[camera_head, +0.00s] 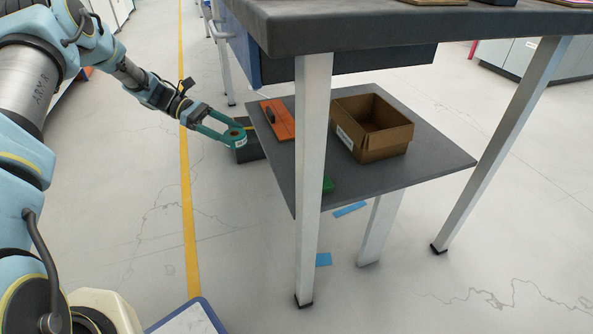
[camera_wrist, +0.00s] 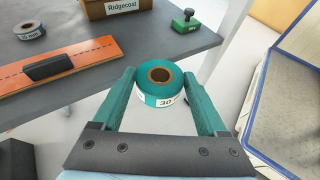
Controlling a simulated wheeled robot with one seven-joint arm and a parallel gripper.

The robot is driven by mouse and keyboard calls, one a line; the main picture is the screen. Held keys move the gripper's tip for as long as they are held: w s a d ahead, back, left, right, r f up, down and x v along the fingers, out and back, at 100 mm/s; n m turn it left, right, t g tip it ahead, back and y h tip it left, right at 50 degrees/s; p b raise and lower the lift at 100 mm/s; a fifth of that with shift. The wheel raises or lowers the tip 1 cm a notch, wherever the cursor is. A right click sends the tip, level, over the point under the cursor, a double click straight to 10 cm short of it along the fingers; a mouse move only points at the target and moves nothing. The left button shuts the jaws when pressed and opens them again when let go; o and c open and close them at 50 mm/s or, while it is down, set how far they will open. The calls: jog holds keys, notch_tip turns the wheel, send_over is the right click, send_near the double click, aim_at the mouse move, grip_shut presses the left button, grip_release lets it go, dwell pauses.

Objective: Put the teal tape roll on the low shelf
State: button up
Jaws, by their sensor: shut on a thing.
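The teal tape roll (camera_head: 236,140) sits between the teal fingers of my gripper (camera_head: 222,131), just left of the low shelf in the head view. In the wrist view the roll (camera_wrist: 158,94) shows a brown core and a white label reading 30, and my gripper (camera_wrist: 160,95) is shut on its sides. The low shelf (camera_head: 425,163) is a dark grey board under the table. In the wrist view the shelf (camera_wrist: 95,62) lies at the upper left, its edge close to the roll. The gap between roll and shelf is hard to judge.
On the shelf are an orange board with a black handle (camera_wrist: 52,68), an open cardboard box (camera_head: 370,126), a green item (camera_wrist: 185,19) and a grey tape roll (camera_wrist: 30,31). A white table leg (camera_head: 312,180) stands in front. A dark box (camera_head: 250,148) is below my gripper.

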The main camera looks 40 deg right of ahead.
jog(key=b, duration=0.4)
send_over(292, 161)
jog(key=shift+w+a, duration=0.25)
jog(key=shift+w, duration=0.15)
jog(key=shift+s+d, duration=0.3)
jog(key=shift+s, duration=0.15)
notch_tip(292, 161, down, 4)
jog(key=shift+r+b, duration=0.25)
jog(key=shift+b, duration=0.9)
jog(key=shift+r, duration=0.1)
jog(key=o, duration=1.3)
jog(key=shift+w, duration=0.1)
